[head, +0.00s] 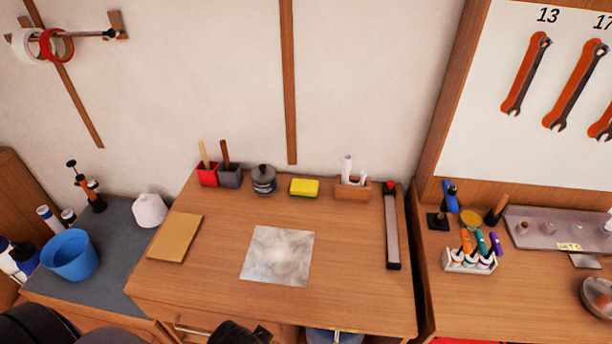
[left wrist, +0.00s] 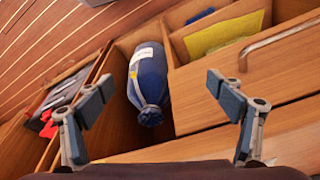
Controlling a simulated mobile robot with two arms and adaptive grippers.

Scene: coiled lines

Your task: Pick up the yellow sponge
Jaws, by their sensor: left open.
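The yellow sponge (head: 304,187) lies near the back of the wooden desk in the head view, with a green layer along its lower edge. It stands between a dark lidded jar (head: 263,180) and a small wooden holder with white rolls (head: 352,187). My left gripper (left wrist: 158,95) is open with nothing between its fingers in the left wrist view. It is over open drawers, away from the sponge, which I do not see in that view. Dark parts of my arm show along the bottom of the head view. My right gripper is not in view.
A red cup (head: 207,175) and a grey cup (head: 229,177) stand left of the jar. A grey sheet (head: 277,256) and brown board (head: 175,237) lie in front. A long dark-framed bar (head: 392,230) lies right. A drawer holds a blue bottle (left wrist: 148,80); another holds something yellow (left wrist: 220,35).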

